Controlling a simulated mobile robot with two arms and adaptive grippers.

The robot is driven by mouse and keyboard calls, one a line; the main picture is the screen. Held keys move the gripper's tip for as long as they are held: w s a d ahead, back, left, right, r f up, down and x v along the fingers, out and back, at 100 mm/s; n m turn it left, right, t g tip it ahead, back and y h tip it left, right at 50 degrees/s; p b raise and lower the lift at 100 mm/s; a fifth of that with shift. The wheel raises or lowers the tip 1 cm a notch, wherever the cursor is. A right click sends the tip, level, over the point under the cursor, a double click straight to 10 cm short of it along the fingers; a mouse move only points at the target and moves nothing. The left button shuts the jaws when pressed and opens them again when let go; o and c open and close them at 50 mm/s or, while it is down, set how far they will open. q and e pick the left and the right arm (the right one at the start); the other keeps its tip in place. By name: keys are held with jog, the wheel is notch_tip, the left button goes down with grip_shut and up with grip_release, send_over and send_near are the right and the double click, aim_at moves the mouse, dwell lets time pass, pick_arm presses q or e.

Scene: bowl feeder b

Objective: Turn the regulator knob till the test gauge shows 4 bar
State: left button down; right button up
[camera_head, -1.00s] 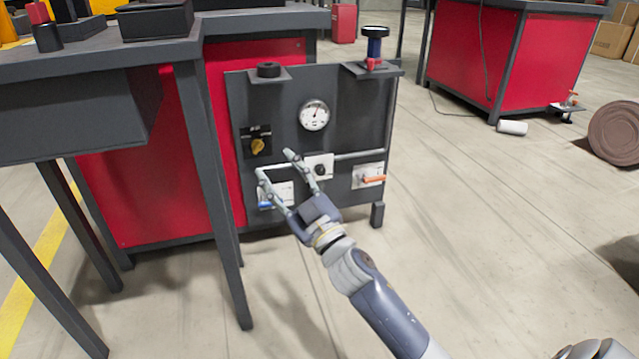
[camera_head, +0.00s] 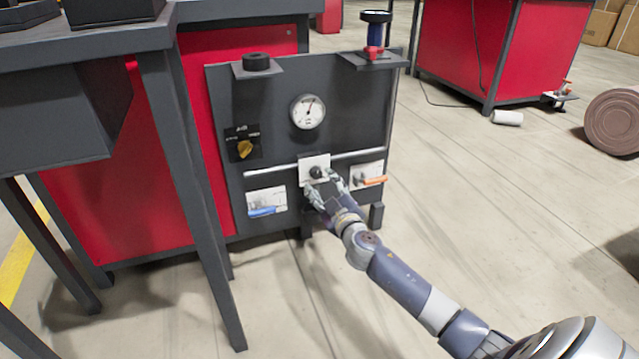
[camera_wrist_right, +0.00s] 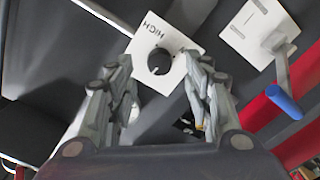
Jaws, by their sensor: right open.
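The regulator knob (camera_head: 316,172) is a small black round knob on a white plate (camera_head: 312,161), low in the middle of the dark panel. In the right wrist view the knob (camera_wrist_right: 159,61) lies beyond and between the fingertips, beside the word HIGH. The test gauge (camera_head: 308,112) is a round white dial above it; its needle points roughly upward, and the numbers are too small to read. My right gripper (camera_head: 325,185) is open just in front of the knob; its fingers (camera_wrist_right: 160,80) stand on either side with nothing held. Whether they touch the knob cannot be told.
A blue lever (camera_head: 264,211) is low left and an orange lever (camera_head: 374,181) is right of my gripper. A pale pipe runs across the panel. A dark table (camera_head: 160,38) stands close on the left.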

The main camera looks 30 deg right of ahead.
aim_at(318, 176)
jog(key=shift+b+x, duration=0.5)
jog(key=shift+x, duration=1.35)
jog(key=c, duration=1.1)
